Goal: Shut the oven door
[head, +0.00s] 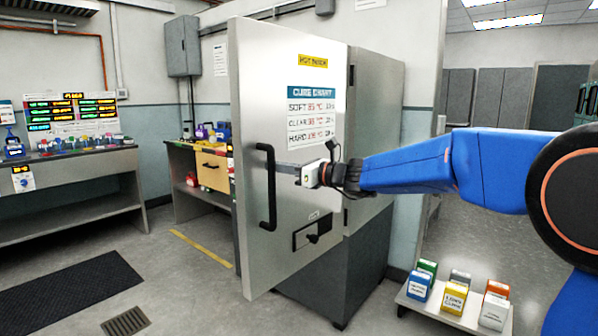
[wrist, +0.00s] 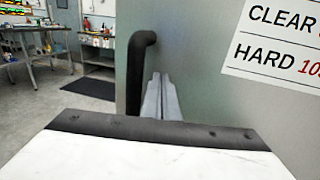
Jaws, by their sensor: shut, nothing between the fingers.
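The oven door (head: 255,90) is a grey metal panel with a cure chart and a black bar handle (head: 267,188). It stands ajar, its outer face toward me and its left edge swung out from the oven body (head: 375,100). The hinge side is on the right. My gripper (head: 280,168) is shut and empty, its fingers at the height of the handle's middle, just right of the bar. In the wrist view the closed fingers (wrist: 160,98) point along the door face beside the handle (wrist: 135,75). I cannot tell whether they touch it.
A low shelf (head: 425,306) with several coloured boxes stands at the lower right. A workbench (head: 90,160) and a dark mat (head: 70,295) are at the left. Another bench (head: 190,155) stands behind the door. The floor left of the door is mostly clear.

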